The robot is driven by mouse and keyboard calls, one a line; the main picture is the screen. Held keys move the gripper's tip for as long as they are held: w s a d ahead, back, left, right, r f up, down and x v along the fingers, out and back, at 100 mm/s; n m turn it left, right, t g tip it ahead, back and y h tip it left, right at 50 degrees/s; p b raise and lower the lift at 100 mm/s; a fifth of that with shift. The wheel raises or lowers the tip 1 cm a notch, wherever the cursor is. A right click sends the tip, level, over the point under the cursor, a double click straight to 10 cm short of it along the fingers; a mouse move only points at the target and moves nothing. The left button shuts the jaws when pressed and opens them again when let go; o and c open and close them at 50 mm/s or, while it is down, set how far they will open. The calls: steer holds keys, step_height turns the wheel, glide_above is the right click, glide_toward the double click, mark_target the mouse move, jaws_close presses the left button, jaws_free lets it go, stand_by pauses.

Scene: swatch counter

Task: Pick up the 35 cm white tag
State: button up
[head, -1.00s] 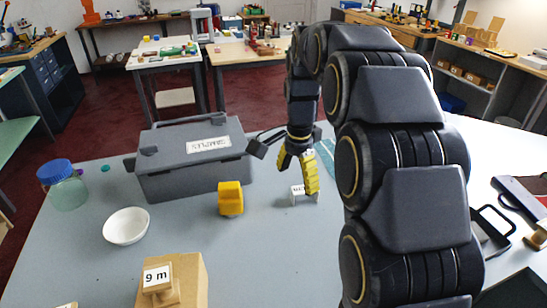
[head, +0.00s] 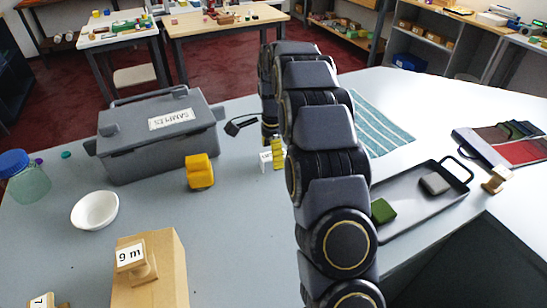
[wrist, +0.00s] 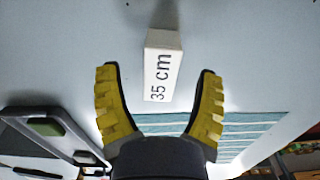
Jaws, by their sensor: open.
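The white tag (wrist: 161,68) stands on the grey counter and reads "35 cm" in the wrist view. It lies ahead of and between the two yellow fingers of my gripper (wrist: 158,100), which are open with nothing between their pads. In the head view the tag (head: 266,160) shows as a small white block just left of a yellow finger of my gripper (head: 277,153). My arm hides the rest of the gripper there. I cannot tell whether a finger touches the tag.
A yellow block (head: 199,172) and a grey SAMPLES case (head: 150,140) stand left of the tag. A striped cloth (head: 382,125) and a dark tray (head: 405,215) with a green and a grey block lie right of my arm. A white bowl (head: 94,210) sits at left.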

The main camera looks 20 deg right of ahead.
steer(key=shift+f, duration=0.45)
steer(key=c, duration=1)
steer(key=shift+r, duration=0.15)
